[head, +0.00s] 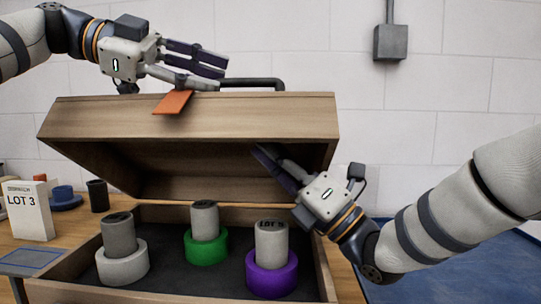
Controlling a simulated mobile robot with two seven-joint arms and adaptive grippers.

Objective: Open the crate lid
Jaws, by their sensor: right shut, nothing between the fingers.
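The wooden crate lid (210,110) is raised and tilted back above the open crate (324,272), with its hollow underside showing. A dark bar handle (262,82) is on its top edge, and an orange tab (173,102) hangs over its front left. My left gripper (222,76) is over the lid's top edge, just left of the handle; its finger opening is unclear. My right gripper (266,158) is shut and empty, with its fingers in front of the lid's dark underside at the right. I cannot tell whether it touches the lid.
Inside the crate stand grey cylinders in a white ring (122,266), a green ring (206,248) and a purple ring (270,278). A "LOT 3" card (28,212), a black cup (98,196) and a blue item (63,198) stand on the table at left.

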